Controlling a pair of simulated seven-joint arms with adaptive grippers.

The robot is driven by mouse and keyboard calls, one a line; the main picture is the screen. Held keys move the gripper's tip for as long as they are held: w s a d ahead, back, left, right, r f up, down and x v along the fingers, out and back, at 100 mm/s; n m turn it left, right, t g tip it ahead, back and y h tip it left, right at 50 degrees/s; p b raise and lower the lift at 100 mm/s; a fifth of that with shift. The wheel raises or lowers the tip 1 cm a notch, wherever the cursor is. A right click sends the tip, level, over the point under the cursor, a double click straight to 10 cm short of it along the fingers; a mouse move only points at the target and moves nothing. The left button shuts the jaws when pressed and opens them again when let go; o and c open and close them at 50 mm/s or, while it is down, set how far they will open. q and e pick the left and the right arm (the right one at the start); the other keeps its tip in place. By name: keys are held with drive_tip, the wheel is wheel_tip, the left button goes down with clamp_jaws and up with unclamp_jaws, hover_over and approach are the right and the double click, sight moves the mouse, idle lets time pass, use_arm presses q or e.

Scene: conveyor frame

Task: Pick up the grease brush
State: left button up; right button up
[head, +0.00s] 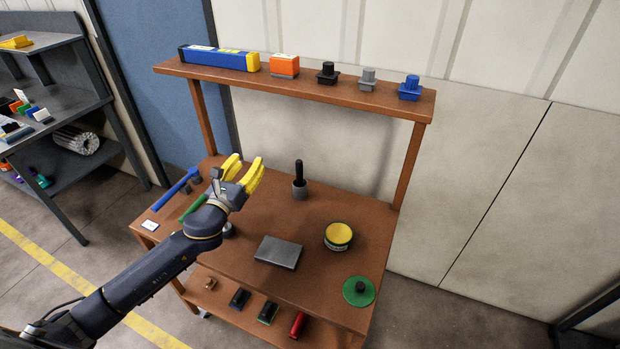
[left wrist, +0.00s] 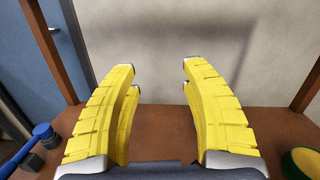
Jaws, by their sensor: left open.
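A black upright handle (head: 298,171) stands in a small grey cup (head: 300,189) at the back middle of the brown workbench (head: 330,280); it looks like the grease brush, though no bristles show. My left gripper (head: 246,162), with yellow fingers, is open above the bench, to the left of the cup. In the left wrist view the open fingers (left wrist: 160,68) have only wall and bare bench between them, and neither the handle nor the cup shows there. My right gripper is not in view.
A blue hammer (head: 172,191) and a green-handled tool (head: 194,208) lie at the left. A grey plate (head: 278,252), a yellow-topped tin (head: 338,234) and a green disc (head: 358,292) are in front and right. An upper shelf (head: 300,85) holds several items above the back edge.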

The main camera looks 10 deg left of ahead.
use_arm(q)
drive_tip(key=s+d+f+m+g+h, duration=0.1)
drive_tip(key=s+d+f+m, duration=0.1)
drive_tip(key=s+d+f, duration=0.6)
approach(298, 167)
drive_tip(key=w, duration=0.5)
drive_tip(key=shift+w+d+f, duration=0.1)
drive_tip(key=shift+w+d, duration=0.45)
drive_tip(key=shift+w, duration=1.2)
drive_tip(key=shift+w+d, duration=0.15)
drive_tip(key=shift+w, duration=1.15)
drive_tip(key=shift+o, duration=0.3)
clamp_jaws()
